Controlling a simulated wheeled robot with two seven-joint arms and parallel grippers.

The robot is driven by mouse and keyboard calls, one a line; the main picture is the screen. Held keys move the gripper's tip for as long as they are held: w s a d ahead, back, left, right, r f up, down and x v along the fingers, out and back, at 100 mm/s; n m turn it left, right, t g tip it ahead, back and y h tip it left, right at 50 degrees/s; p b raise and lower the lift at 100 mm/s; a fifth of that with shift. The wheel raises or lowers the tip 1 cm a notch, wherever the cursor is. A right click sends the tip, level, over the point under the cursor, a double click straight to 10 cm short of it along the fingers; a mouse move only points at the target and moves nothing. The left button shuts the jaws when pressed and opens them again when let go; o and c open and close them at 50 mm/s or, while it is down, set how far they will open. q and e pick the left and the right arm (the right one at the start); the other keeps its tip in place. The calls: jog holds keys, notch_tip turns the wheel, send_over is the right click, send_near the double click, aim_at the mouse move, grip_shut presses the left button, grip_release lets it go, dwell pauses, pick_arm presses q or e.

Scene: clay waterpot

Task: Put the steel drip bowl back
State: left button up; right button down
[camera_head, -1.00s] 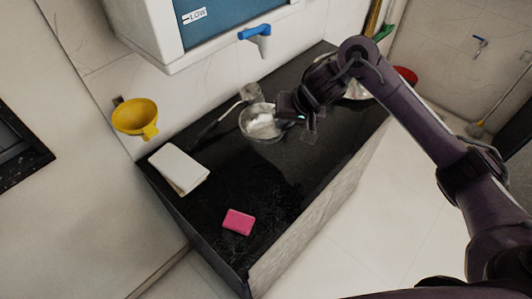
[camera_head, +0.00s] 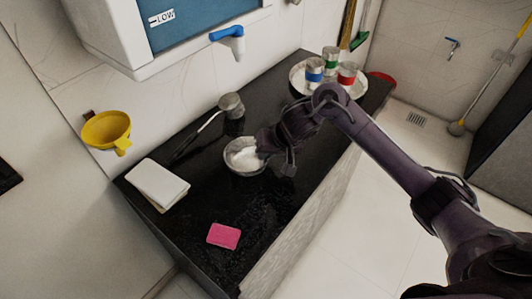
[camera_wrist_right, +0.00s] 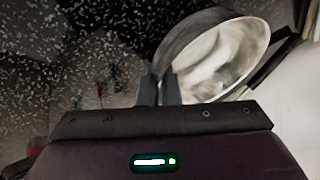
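The steel drip bowl (camera_head: 243,157) is round and shiny, at the middle of the black counter (camera_head: 265,208) in the head view. My right gripper (camera_head: 266,147) reaches it from the right, at its rim. In the right wrist view my right gripper (camera_wrist_right: 160,90) has its two fingers close together on the near wall of the steel drip bowl (camera_wrist_right: 222,55). The rim contact is partly hidden by the fingers. I cannot tell whether the bowl rests on the counter or hangs just above it. My left gripper is not in view.
A blue tap (camera_head: 228,36) on a white dispenser is above the counter. A metal ladle (camera_head: 231,104), white pad (camera_head: 157,184) and pink sponge (camera_head: 223,236) lie around the bowl. A round tray (camera_head: 358,88) with banded cups is at the far end. A yellow funnel (camera_head: 106,131) hangs on the wall.

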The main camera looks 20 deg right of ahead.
jog(key=c, duration=1.6)
grip_release()
jog(key=shift+w+f, duration=0.1)
jog(key=shift+c, duration=0.2)
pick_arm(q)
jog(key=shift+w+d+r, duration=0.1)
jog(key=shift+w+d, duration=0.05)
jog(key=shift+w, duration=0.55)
pick_arm(e)
jog(key=shift+d+r, duration=0.1)
jog(key=shift+r, duration=0.2)
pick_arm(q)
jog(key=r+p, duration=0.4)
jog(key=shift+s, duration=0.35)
pick_arm(e)
jog(key=v, duration=1.1)
jog(key=shift+s+r, duration=0.25)
jog(key=shift+r, duration=0.05)
